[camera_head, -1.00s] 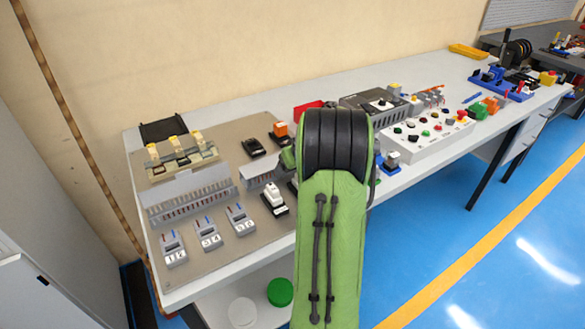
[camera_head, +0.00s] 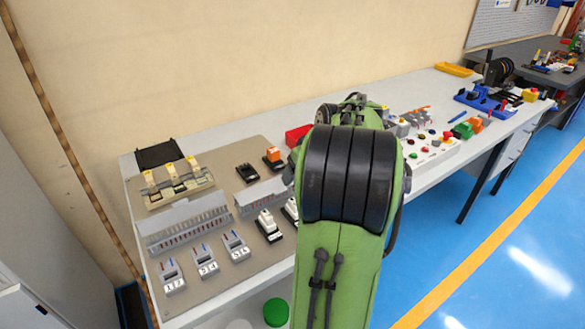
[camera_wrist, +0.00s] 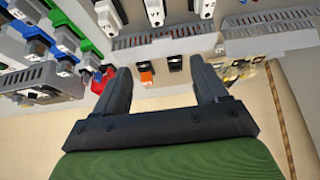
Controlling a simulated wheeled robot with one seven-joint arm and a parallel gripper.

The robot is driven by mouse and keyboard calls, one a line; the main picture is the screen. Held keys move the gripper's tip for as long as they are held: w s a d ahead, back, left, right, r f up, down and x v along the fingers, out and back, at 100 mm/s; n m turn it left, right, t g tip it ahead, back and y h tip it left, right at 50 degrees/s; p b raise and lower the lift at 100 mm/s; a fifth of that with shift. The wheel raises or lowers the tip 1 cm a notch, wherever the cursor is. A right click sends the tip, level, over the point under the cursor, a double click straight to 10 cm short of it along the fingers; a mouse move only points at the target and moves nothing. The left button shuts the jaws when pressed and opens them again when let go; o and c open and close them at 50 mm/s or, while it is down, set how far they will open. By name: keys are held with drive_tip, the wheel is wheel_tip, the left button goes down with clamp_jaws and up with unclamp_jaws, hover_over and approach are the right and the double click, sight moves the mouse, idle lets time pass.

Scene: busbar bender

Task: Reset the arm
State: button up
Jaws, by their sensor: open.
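My green and black arm rises through the middle of the head view and hides part of the table behind it. My gripper (camera_wrist: 162,92) shows in the wrist view with its two dark fingers wide apart and nothing between them. Past the fingertips, the wrist view shows an orange-topped block (camera_wrist: 146,76) and a black block (camera_wrist: 175,63), both apart from the fingers. In the head view the gripper's fingers cannot be made out behind the arm.
The long table (camera_head: 235,131) runs along the wall. A brown panel (camera_head: 220,262) holds a busbar assembly (camera_head: 178,187), slotted ducts (camera_head: 185,225) and numbered modules (camera_head: 203,262). A red bin (camera_head: 297,135) stands behind the arm. A button box (camera_head: 425,152) and a blue fixture (camera_head: 487,104) lie right.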

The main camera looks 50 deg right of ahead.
drive_tip(key=a+r+n+y+p, duration=0.1)
drive_tip(key=a+r+p, duration=0.35)
drive_tip(key=a, duration=0.75)
drive_tip(key=a+r+n+p, duration=0.1)
drive_tip(key=a+r+p, duration=0.1)
drive_tip(key=a+r, duration=0.75)
drive_tip(key=s+a+f+n+p, duration=0.1)
drive_tip(key=s+a+f+p, duration=0.1)
drive_tip(key=s+a, duration=0.9)
drive_tip(key=shift+s+a+f+n+y+p, duration=0.2)
drive_tip(key=shift+s+n+y+p, duration=0.15)
drive_tip(key=shift+s+p, duration=0.3)
drive_tip(key=shift+w, duration=0.15)
